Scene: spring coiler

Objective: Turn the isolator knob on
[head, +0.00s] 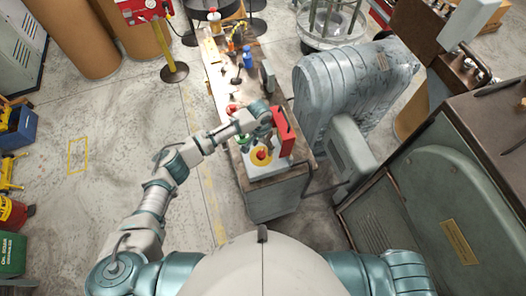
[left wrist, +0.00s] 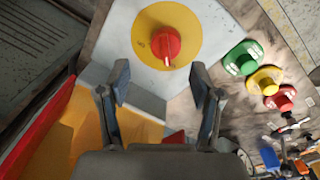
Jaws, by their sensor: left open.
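The isolator knob (head: 261,155) is red on a round yellow plate, on a pale box at the near end of the bench. In the left wrist view the knob (left wrist: 166,43) shows face on, with a pale mark at its lower edge. My left gripper (head: 262,112) is above the bench beside the knob, its fingertips hard to make out in the head view. In the left wrist view my left gripper (left wrist: 160,85) is open and empty. Its two fingers are spread below the knob in the picture, apart from it. My right gripper is out of view.
Green (left wrist: 243,57), yellow (left wrist: 265,80) and red (left wrist: 280,98) buttons sit right of the knob in the wrist view. A red box (head: 283,130) stands close to my left gripper. A large grey machine (head: 340,85) is to the right; open floor (head: 120,125) lies left.

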